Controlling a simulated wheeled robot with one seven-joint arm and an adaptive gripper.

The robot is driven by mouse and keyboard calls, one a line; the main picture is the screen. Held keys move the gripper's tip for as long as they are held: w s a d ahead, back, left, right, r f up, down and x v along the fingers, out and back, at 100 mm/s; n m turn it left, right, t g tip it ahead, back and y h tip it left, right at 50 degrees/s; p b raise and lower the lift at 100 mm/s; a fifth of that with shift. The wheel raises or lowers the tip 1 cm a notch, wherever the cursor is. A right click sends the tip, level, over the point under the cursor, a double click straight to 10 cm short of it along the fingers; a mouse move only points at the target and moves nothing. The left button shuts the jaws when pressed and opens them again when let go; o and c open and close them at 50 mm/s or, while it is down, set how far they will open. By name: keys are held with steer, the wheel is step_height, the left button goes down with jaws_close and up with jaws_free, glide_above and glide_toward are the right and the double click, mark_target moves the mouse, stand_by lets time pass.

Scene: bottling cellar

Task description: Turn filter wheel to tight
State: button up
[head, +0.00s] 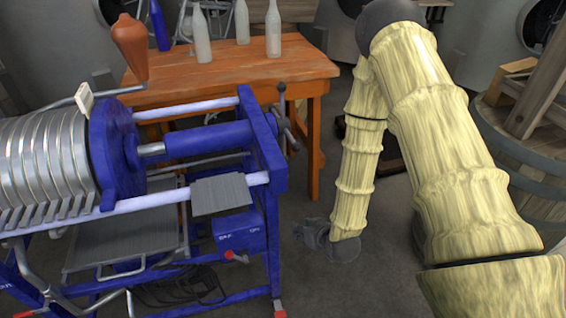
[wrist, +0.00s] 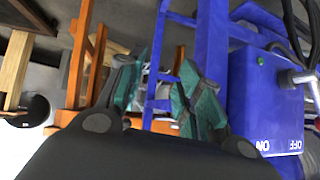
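The filter wheel (head: 286,118) is a dark handwheel with spokes or handles at the right end of the blue filter press (head: 276,178) in the head view. My gripper (head: 308,234) is low beside the press, to the right of its control box and well below the wheel, apart from it. In the wrist view my gripper (wrist: 164,78) has its two teal-padded fingers spread with a gap between them, holding nothing. I cannot make out the wheel in the wrist view.
The blue control box (head: 238,232) has ON and OFF marks; it also shows close in the wrist view (wrist: 262,105). An orange table (head: 230,70) with several bottles stands behind. A wooden barrel (head: 535,170) is at the right.

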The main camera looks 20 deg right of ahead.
steer(key=w+d+r+t+y+b, duration=0.1)
steer(key=w+r+t+b, duration=0.45)
steer(key=w, duration=0.55)
steer(key=n+t+b, duration=0.1)
steer(key=t+b, duration=0.2)
glide_toward(284, 149)
steer(key=shift+g+y, duration=0.25)
steer(key=shift+y, duration=0.15)
steer(key=x, duration=0.7)
steer(key=p+x, duration=0.1)
steer(key=x, duration=0.2)
steer(key=shift+w+d+f, duration=0.1)
steer(key=shift+w+d, duration=0.2)
steer(key=shift+w, duration=0.15)
jaws_close()
